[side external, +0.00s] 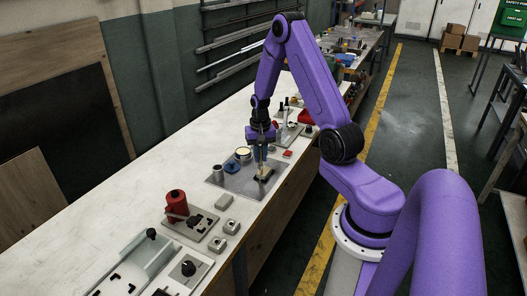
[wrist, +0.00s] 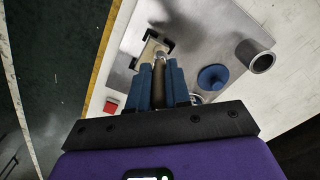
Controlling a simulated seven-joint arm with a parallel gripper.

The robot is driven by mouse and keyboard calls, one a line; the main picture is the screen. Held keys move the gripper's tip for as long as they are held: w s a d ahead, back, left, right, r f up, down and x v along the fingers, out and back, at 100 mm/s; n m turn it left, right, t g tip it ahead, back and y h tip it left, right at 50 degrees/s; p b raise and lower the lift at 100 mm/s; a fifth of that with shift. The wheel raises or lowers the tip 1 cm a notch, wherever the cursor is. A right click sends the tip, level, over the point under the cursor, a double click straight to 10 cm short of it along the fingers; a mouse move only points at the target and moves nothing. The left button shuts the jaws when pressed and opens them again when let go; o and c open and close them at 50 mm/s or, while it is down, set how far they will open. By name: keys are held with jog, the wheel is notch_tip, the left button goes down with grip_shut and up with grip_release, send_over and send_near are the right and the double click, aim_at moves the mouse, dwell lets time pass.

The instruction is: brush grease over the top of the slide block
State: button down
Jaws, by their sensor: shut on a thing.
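My gripper (side external: 261,153) points down over a grey metal plate (side external: 241,186). In the wrist view its blue fingers (wrist: 165,84) are shut on a brush (wrist: 158,82) with a brownish handle. The brush tip reaches to a pale tan block (wrist: 150,50) with black pieces at its corners, which appears to be the slide block. The block also shows below my gripper in the side view (side external: 265,175). I cannot tell whether the bristles touch its top. A round pot with a cream top (side external: 243,153), perhaps the grease, stands just left of my gripper.
A blue round knob-like piece (wrist: 212,77) and an open grey cylinder (wrist: 257,57) stand on the plate. A red square (wrist: 111,107) lies beside it. The bench's left side is clear.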

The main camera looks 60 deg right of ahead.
jog(key=shift+d, duration=3.35)
jog(key=shift+a, duration=3.95)
jog(key=shift+d, duration=3.95)
notch_tip(320, 180, up, 8)
jog(key=shift+s, duration=0.3)
jog(key=shift+a, duration=0.1)
